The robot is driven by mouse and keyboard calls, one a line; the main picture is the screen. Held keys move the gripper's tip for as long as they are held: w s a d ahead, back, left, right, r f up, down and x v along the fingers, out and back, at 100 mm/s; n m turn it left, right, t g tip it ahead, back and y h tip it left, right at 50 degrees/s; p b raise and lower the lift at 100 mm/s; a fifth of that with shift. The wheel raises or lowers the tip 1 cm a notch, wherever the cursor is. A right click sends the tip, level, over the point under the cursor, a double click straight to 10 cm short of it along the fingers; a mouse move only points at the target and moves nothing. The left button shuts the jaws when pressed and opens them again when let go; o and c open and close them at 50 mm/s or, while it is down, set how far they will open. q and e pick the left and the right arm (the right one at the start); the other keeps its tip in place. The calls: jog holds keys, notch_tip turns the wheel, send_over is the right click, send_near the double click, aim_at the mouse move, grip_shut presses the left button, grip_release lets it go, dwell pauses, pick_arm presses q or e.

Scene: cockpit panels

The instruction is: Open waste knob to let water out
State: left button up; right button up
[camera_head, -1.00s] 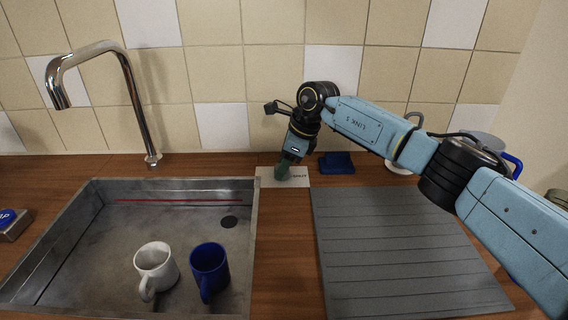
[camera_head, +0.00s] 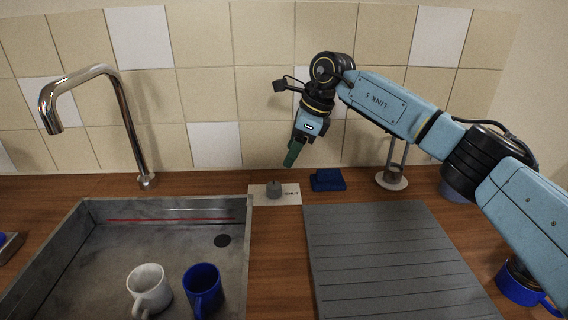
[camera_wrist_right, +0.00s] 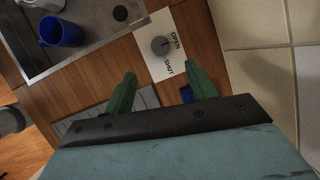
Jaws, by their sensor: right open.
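The waste knob (camera_head: 274,189) is a small grey knob on a white plate (camera_head: 293,194) between the sink and the grey drainboard. In the right wrist view the knob (camera_wrist_right: 160,44) shows whole, and its plate (camera_wrist_right: 166,68) reads OPEN and SHUT. A small mark on the knob seems to face the OPEN side. My right gripper (camera_head: 292,155) is above the knob and apart from it. Its green fingers (camera_wrist_right: 164,82) are spread and empty. The sink (camera_head: 247,240) has a dark round drain (camera_head: 222,241). I cannot tell whether it holds water. My left gripper is out of view.
A white mug (camera_head: 149,288) and a blue mug (camera_head: 203,289) stand in the sink. A chrome faucet (camera_head: 129,125) is behind it. A blue object (camera_head: 328,180) lies right of the plate. The drainboard (camera_head: 390,255) is clear. A tiled wall (camera_head: 205,95) stands close behind.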

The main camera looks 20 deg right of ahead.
jog(key=shift+v, duration=1.25)
